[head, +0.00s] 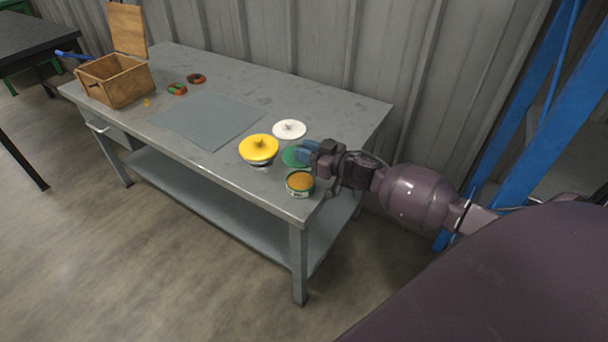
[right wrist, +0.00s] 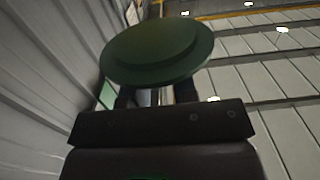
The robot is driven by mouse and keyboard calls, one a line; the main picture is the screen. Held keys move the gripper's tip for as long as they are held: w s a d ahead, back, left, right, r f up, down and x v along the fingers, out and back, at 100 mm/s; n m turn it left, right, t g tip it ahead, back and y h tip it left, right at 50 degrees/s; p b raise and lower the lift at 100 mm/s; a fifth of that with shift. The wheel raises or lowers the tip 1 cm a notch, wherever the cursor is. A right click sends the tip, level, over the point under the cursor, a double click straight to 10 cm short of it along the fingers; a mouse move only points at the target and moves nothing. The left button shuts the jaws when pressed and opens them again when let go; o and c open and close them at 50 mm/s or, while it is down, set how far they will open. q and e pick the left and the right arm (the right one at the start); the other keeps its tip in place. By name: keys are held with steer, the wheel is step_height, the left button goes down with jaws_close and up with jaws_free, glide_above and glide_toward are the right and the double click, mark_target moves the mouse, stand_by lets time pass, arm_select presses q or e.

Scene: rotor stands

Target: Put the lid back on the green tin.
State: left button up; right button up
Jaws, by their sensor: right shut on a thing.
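The green tin (head: 300,184) stands open near the front right corner of the grey table, with orange-brown contents showing at its top. The green lid (head: 291,157) is held by my right gripper (head: 309,152), just behind the tin and apart from its rim. In the right wrist view the lid (right wrist: 157,50) fills the upper middle, with the fingers (right wrist: 155,96) below it, shut on a part that the view hides. How high the lid is above the table is hard to tell. My left gripper is not in view.
A tin with a yellow lid (head: 259,147) stands just left of the green lid, and a white lid (head: 289,129) lies behind. A grey mat (head: 209,120), two small ring-shaped things and an open wooden box (head: 118,84) are further left. A blue frame (head: 520,110) stands at right.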

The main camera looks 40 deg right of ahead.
mark_target(306, 184)
step_height(306, 184, down, 4)
steer(key=shift+r+b, duration=0.25)
steer(key=shift+b, duration=0.05)
step_height(306, 184, down, 4)
steer(key=shift+f+b, duration=0.1)
steer(key=shift+b, duration=0.6)
steer(key=shift+f, duration=0.55)
steer(key=o, duration=0.9)
steer(key=shift+o, duration=0.2)
